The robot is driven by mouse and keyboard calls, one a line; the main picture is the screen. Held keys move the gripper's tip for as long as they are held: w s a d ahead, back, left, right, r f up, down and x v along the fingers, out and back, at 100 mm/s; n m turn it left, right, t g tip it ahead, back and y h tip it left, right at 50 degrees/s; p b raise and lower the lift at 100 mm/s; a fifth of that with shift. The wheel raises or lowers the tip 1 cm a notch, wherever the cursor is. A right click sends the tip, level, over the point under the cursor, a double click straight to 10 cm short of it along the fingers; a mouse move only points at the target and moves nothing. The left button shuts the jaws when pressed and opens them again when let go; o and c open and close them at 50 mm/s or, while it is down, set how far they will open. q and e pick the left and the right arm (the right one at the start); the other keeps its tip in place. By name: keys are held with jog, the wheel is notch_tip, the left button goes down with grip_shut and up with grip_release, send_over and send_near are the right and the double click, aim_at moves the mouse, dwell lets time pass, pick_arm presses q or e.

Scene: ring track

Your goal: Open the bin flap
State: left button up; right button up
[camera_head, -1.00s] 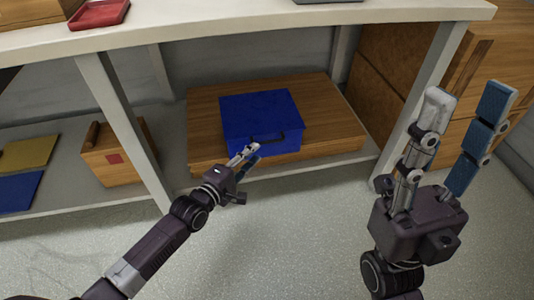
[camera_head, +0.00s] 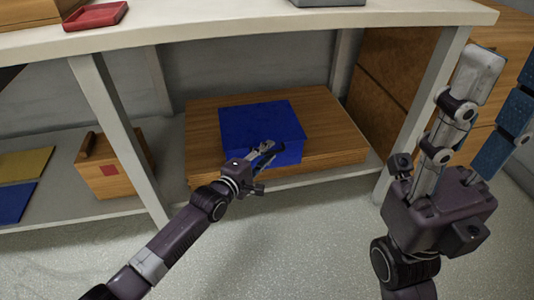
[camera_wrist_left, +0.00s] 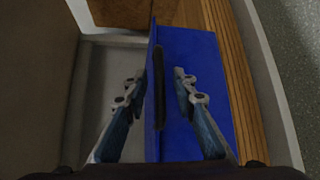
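The blue bin (camera_head: 262,122) is a box with a flat top, on a wooden board on the low shelf. Its dark handle shows as a bar on the blue front in the left wrist view (camera_wrist_left: 158,85). My left gripper (camera_head: 269,151) is at the front of the bin, partly covering it. In the left wrist view its two fingers (camera_wrist_left: 157,84) are apart, one on each side of the handle. Whether either finger touches it I cannot tell. The flap looks closed. My right gripper (camera_head: 502,85) is raised at the right, open and empty, away from the bin.
The wooden board (camera_head: 335,130) extends around the bin. A white counter (camera_head: 220,22) with a red tray (camera_head: 95,17) is above. A white leg (camera_head: 118,135) stands left, by a wooden box (camera_head: 105,178). Wooden cabinets (camera_head: 395,65) stand right. Floor in front is clear.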

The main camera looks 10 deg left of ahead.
pick_arm(q)
grip_shut()
jog(key=shift+r, duration=0.15)
